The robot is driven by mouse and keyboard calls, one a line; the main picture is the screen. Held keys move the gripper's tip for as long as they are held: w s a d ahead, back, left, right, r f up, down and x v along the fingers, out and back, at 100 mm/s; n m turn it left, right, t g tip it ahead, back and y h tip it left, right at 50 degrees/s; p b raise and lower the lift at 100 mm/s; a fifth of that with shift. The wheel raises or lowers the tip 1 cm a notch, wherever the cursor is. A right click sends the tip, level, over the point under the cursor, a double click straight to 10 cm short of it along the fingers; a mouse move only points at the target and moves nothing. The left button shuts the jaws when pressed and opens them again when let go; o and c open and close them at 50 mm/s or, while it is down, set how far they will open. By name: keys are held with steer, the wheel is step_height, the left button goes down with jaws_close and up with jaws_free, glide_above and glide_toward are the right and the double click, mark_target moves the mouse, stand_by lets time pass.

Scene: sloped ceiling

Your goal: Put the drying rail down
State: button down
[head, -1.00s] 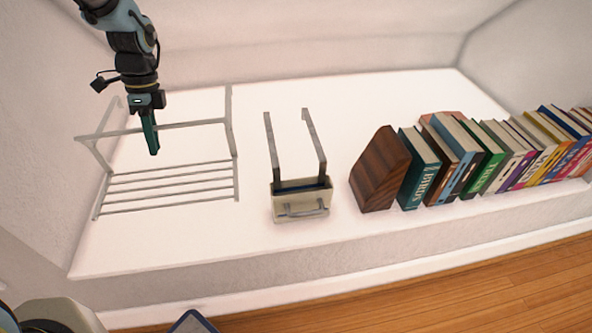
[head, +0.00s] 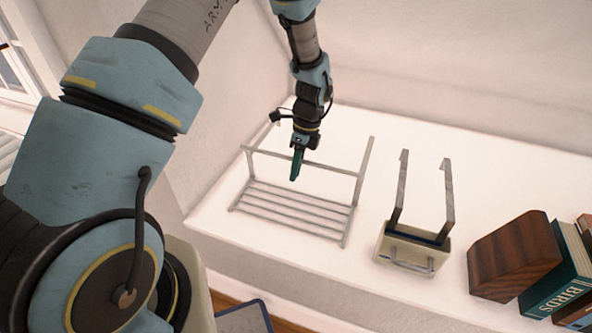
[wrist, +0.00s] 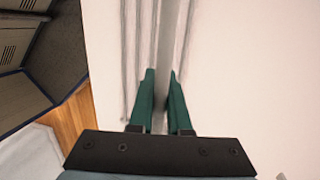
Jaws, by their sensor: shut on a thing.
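The drying rail (head: 357,178) is a pale grey metal rack with a row of thin bars low down and a top bar between its sides. It stands upright at the left end of the white ledge (head: 400,300); I cannot tell whether its feet touch the ledge. My gripper (head: 296,166), with green fingers, points down at the top bar and is shut on it. In the wrist view the fingers (wrist: 160,82) lie on either side of the grey bar of the rail (wrist: 170,40). The fingers hide part of the bar.
A cream caddy (head: 408,255) with two tall grey straps stands right of the rail, a small gap apart. Further right are a dark wooden block (head: 510,255) and books (head: 558,270). A wall rises close behind and left of the rail. Wooden floor lies below the ledge.

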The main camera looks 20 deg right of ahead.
steer(key=c, duration=0.9)
jaws_free()
steer(key=shift+o, duration=0.2)
steer(key=s+v, duration=0.1)
steer(key=v, duration=1.1)
steer(key=w+a+r+n+h, duration=0.1)
steer(key=a+r+n, duration=0.2)
steer(key=a+n, duration=0.55)
steer(key=w+a+r+n+h, duration=0.15)
steer(key=a+r+n, duration=0.3)
steer(key=a, duration=0.65)
steer(key=s+a+n+t, duration=0.1)
steer(key=s+a+n, duration=0.2)
steer(key=a+n, duration=0.3)
steer(key=s+a+r+n+t, duration=0.1)
steer(key=s+a+n, duration=0.2)
steer(key=a+n, duration=0.3)
steer(key=shift+s+a+r+n, duration=0.15)
steer(key=shift+a+r+n, duration=0.2)
steer(key=shift+a, duration=0.35)
